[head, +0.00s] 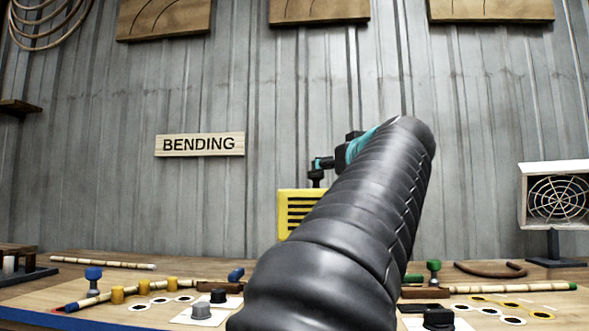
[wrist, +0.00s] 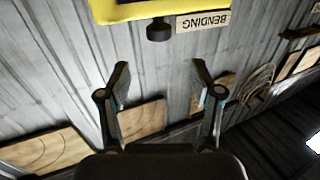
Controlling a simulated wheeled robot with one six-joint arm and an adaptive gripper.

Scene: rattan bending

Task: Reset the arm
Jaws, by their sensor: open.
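My arm rises through the middle of the head view and hides much of the bench behind it. My gripper (wrist: 160,85) shows in the wrist view with its two fingers spread apart and nothing between them. It is raised clear of the bench, and the wrist view looks at the wall upside down. In the head view the gripper's fingers are hidden behind my arm. The bench (head: 95,318) below holds rattan poles, such as one at the left (head: 102,262) and a curved one at the right (head: 490,270).
A yellow slatted box (head: 297,208) stands behind my arm, its yellow edge also near the top of the wrist view (wrist: 130,10). A caged fan (head: 556,198) stands at the right. Pegs and blocks, including a blue-topped peg (head: 93,275), crowd the bench. A BENDING sign (head: 200,144) hangs on the wall.

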